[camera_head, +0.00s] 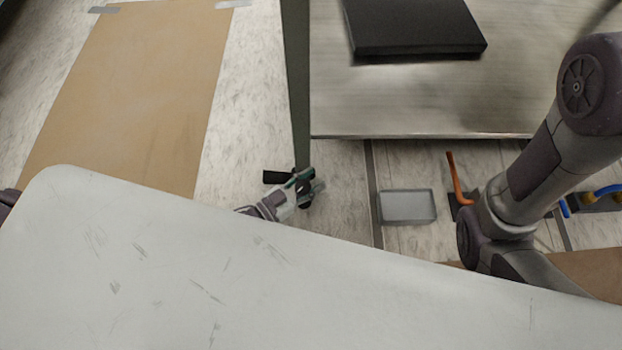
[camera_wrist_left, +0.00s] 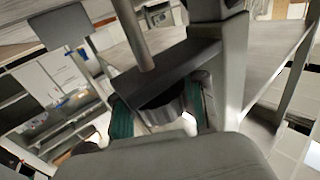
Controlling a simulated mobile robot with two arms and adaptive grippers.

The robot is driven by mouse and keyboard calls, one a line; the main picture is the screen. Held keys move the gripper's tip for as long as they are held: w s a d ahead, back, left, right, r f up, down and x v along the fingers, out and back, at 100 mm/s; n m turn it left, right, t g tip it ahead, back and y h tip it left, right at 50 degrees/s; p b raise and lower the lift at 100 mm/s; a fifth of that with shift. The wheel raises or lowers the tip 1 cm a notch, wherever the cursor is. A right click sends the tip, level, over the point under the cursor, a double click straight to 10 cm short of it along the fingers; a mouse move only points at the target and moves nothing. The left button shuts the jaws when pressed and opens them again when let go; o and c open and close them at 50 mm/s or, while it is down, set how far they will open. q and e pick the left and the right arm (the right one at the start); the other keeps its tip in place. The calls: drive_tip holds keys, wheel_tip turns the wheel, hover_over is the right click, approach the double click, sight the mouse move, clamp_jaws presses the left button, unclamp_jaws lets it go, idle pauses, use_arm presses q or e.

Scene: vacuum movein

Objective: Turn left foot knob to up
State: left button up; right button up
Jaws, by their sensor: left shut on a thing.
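The left foot knob (camera_wrist_left: 163,107) is a dark ribbed cylinder in the left wrist view, below a black bracket (camera_wrist_left: 150,75) and beside a grey post. My left gripper (camera_wrist_left: 163,112) has its green-padded fingers on both sides of the knob and is shut on it. In the head view my left gripper (camera_head: 302,188) is at the lower end of a grey-green leg (camera_head: 297,90). A small black piece (camera_head: 278,177) sticks out to the left there. The knob is mostly hidden in the head view. My right gripper is out of view.
A metal table (camera_head: 420,105) with a black slab (camera_head: 415,28) stands at the top right. A large white panel (camera_head: 250,280) covers the foreground. A grey tray (camera_head: 407,207) and an orange tool (camera_head: 457,180) lie near my right arm. Brown floor covering (camera_head: 140,90) is left.

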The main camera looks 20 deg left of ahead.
use_arm(q)
drive_tip(key=shift+a+f, duration=0.15)
drive_tip(key=shift+a, duration=0.1)
drive_tip(key=o, duration=0.9)
drive_tip(key=shift+d, duration=0.15)
